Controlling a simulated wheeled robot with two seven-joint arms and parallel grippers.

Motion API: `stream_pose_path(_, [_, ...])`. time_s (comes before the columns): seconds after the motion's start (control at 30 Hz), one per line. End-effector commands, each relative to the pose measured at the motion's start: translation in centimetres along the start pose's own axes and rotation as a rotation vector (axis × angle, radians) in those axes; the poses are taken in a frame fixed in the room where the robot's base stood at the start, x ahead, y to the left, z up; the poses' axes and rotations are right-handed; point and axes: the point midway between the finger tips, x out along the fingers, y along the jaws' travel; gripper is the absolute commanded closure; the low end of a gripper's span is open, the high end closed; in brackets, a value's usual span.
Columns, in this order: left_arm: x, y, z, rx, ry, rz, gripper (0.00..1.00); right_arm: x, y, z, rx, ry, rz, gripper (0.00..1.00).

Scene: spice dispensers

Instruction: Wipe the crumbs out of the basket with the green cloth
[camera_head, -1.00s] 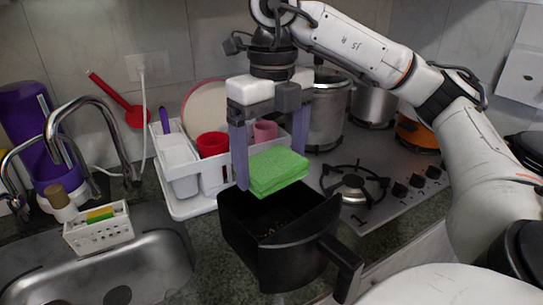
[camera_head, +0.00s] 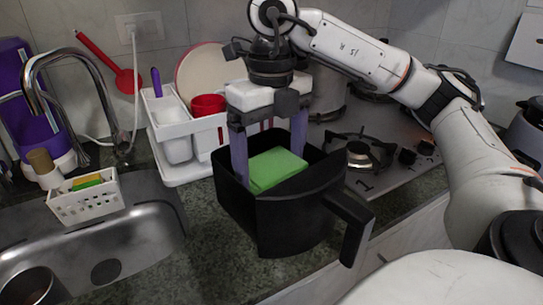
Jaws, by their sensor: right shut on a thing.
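The black basket (camera_head: 290,222) stands on the dark counter right of the sink, its handle (camera_head: 354,222) pointing to the front right. My right gripper (camera_head: 272,172) comes down from above into the basket. It is shut on the folded green cloth (camera_head: 276,168), with one purple finger on each side of it. The cloth is down inside the basket, below the rim. The basket floor and any crumbs are hidden behind the front wall and the cloth. My left gripper is not in view.
A white dish rack (camera_head: 172,128) with a red cup (camera_head: 208,104) stands behind the basket. The sink (camera_head: 120,240) and a white sponge caddy (camera_head: 88,203) are at left. A gas hob (camera_head: 390,145) is at right.

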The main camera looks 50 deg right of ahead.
Motion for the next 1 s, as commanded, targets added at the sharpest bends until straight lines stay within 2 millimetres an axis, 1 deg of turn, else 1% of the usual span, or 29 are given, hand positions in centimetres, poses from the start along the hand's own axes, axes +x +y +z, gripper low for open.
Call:
stream_pose_path(0.03, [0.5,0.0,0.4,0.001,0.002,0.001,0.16,0.9,0.0,0.0,0.000,0.000,0.000,0.37])
stream_pose_path(0.1, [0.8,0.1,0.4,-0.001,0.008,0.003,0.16,1.6,0.0,0.0,0.000,0.000,0.000,0.37])
stream_pose_path(0.23, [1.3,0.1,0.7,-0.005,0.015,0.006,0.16,2.9,0.0,0.0,0.000,0.000,0.000,0.37])
stream_pose_path(0.4, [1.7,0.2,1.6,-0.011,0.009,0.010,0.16,4.1,0.0,0.0,0.000,-0.001,0.000,0.37])
stream_pose_path(0.6, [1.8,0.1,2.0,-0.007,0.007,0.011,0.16,4.8,0.0,0.0,-0.001,-0.001,0.000,0.37])
stream_pose_path(1.0, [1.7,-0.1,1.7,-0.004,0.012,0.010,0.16,4.8,0.0,0.0,0.000,-0.001,0.000,0.37])
